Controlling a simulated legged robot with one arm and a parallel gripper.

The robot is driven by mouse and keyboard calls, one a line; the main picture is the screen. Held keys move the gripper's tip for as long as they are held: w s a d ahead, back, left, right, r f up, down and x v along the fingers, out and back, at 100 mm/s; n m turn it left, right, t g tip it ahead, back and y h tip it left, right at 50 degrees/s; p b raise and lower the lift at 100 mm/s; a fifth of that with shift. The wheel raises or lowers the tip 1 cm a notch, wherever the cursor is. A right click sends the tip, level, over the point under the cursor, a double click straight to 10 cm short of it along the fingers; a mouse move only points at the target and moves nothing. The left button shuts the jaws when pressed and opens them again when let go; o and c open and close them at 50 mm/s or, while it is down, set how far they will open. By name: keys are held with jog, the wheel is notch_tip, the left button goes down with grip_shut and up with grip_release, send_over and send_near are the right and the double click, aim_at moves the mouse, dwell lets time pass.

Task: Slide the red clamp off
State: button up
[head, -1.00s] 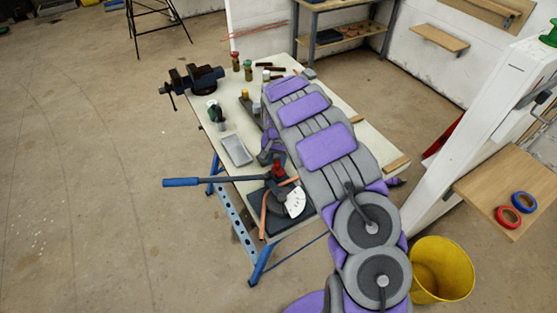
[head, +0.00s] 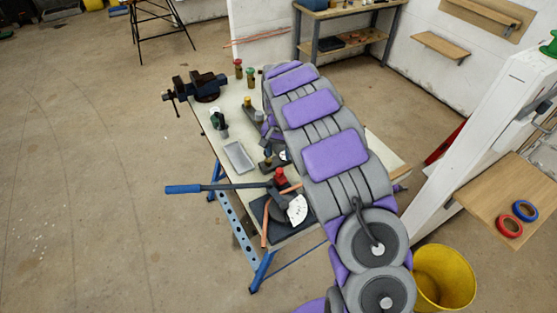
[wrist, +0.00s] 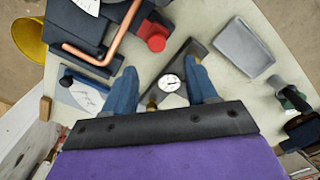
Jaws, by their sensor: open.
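A red piece (head: 281,175) sits on the dark pipe bender (head: 275,195), beside a copper pipe; I cannot tell for sure whether it is the red clamp. It also shows in the wrist view (wrist: 156,40), at the bender's edge. My gripper (wrist: 163,72) is open and empty, its two blue fingers pointing down toward the bench top. A round white gauge (wrist: 168,82) on a dark bar with a brass fitting shows between the fingers. The red piece lies beyond the fingertips in the wrist view, apart from them. In the head view my arm hides the gripper.
The bender's blue-ended handle (head: 183,189) sticks out past the bench's left edge. A grey tray (head: 239,157), a dark green-topped bottle (head: 218,122) and a vise (head: 200,87) stand on the bench. A yellow bucket (head: 443,277) is on the floor at right. Floor at left is clear.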

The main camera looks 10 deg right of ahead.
notch_tip(320, 180, up, 9)
jog(key=shift+f+p, duration=0.15)
jog(key=shift+p, duration=0.25)
jog(key=shift+a, duration=0.1)
jog(key=s+d+r+n+b, duration=0.15)
jog(key=s+r, duration=0.25)
jog(key=s, duration=0.6)
jog(key=s+d+r, duration=0.2)
jog(key=s+r, duration=0.2)
jog(key=s, duration=0.6)
jog(key=s+a+f+n+g, duration=0.1)
jog(key=s+n, duration=0.1)
jog(key=s, duration=1)
jog(key=s+a+f+n, duration=0.1)
jog(key=s+n, duration=0.1)
jog(key=s, duration=1.1)
jog(key=shift+s+f+g+b, duration=0.2)
jog(key=shift+f+g+b, duration=0.1)
jog(key=shift+g+b, duration=0.1)
